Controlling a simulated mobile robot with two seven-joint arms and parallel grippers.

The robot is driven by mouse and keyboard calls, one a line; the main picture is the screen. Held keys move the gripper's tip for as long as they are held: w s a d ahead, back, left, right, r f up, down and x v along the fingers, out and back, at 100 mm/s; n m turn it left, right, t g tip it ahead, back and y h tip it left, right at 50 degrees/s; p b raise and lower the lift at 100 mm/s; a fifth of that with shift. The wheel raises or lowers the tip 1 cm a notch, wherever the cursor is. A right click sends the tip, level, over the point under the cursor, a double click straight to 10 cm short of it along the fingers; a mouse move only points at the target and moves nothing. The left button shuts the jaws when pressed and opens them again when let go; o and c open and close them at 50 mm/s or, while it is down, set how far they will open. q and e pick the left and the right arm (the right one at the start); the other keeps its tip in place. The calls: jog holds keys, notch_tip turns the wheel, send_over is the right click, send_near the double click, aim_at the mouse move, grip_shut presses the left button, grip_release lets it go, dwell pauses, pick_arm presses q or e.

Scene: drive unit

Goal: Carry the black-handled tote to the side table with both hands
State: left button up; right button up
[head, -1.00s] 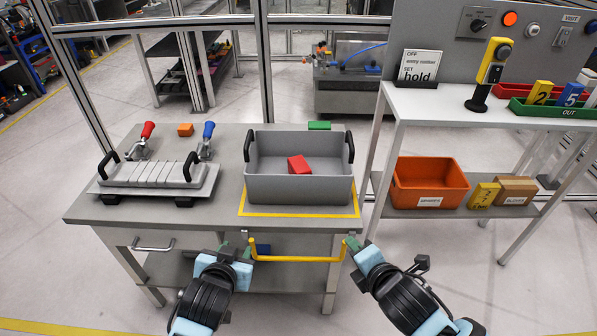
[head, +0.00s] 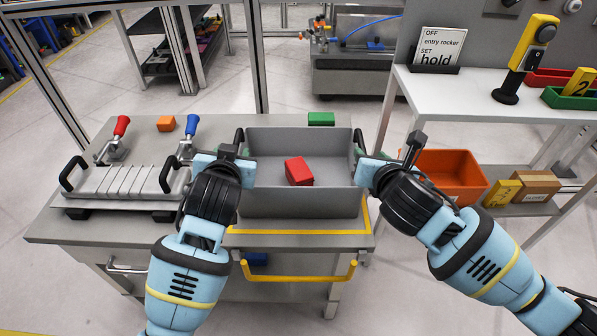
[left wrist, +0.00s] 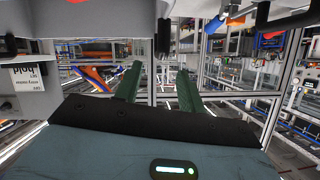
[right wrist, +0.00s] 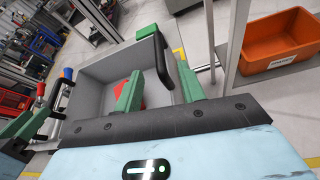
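The grey tote (head: 300,205) sits on the workbench (head: 60,225) inside a yellow outline, with a red block (head: 298,171) in it. Its black handles stand at the left (head: 239,140) and right (head: 359,140) ends. My left gripper (head: 243,156) is at the left handle; in the left wrist view its green fingers (left wrist: 158,85) are apart, with a black handle between their lines. My right gripper (head: 363,158) is at the right handle; its open fingers (right wrist: 158,85) show the handle (right wrist: 161,55) between them. Contact is unclear. The white side table (head: 465,100) stands at the right.
A grey clamp fixture (head: 125,183) with red and blue levers is left of the tote.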

aim_at(236, 141)
jog(key=shift+w, duration=0.1)
pick_arm(q)
jog(key=shift+x, duration=4)
pick_arm(e)
jog(key=shift+x, duration=3.85)
pick_arm(q)
grip_shut()
pick_arm(e)
grip_shut()
pick_arm(q)
jog(key=shift+s, duration=0.1)
pick_arm(e)
jog(key=shift+f, duration=0.1)
pick_arm(q)
jog(key=shift+r, duration=0.25)
pick_arm(e)
jog(key=shift+r, duration=0.25)
